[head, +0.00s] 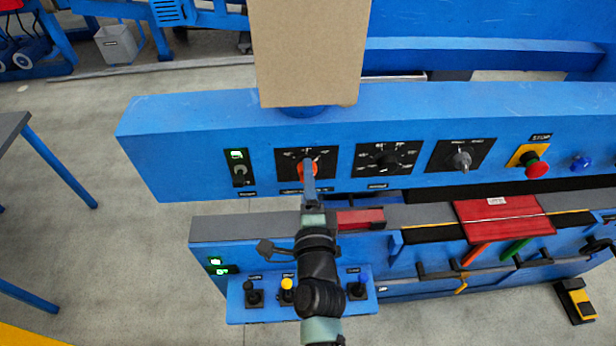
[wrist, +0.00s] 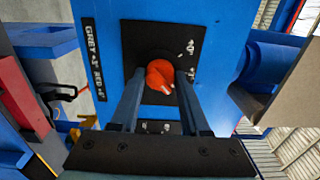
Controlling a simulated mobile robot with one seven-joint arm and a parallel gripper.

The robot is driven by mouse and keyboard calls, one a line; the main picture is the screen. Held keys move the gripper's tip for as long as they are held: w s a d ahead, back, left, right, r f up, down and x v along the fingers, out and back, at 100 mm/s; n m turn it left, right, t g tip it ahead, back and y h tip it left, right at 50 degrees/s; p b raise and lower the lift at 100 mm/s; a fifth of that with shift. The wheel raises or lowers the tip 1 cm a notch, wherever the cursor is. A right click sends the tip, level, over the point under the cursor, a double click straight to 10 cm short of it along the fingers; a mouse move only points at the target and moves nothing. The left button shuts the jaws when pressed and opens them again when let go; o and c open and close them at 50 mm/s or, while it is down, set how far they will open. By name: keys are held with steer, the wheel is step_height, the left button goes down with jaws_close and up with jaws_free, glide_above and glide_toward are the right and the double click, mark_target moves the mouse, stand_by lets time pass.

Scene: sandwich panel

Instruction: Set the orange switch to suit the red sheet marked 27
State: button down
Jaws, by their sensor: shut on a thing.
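The orange switch (head: 307,167) is a round knob on a black dial plate on the blue control beam. In the wrist view the orange switch (wrist: 160,76) sits between my gripper's two fingers, with a pale mark toward its lower right. My gripper (wrist: 158,82) is shut on it; in the head view my gripper (head: 308,178) reaches it from below. A label strip (wrist: 93,60) beside the dial carries the words GREY and RED with small, unclear values. The red sheet (head: 480,215) lies on the bed at right; its white tag is too small to read.
Right of the orange switch are a black dial (head: 384,160), a grey knob (head: 461,160) and a red stop button (head: 536,169). A green-lit rocker switch (head: 239,171) is at left. A tan board (head: 310,50) stands above the dial. Small levers (head: 287,290) sit below.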

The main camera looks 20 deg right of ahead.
steer(key=shift+c, duration=2)
jaws_free()
steer(key=s+a+b, duration=0.2)
steer(key=s+b, duration=0.1)
steer(key=s, duration=0.9)
steer(key=shift+s+a, duration=0.3)
steer(key=shift+s, duration=0.05)
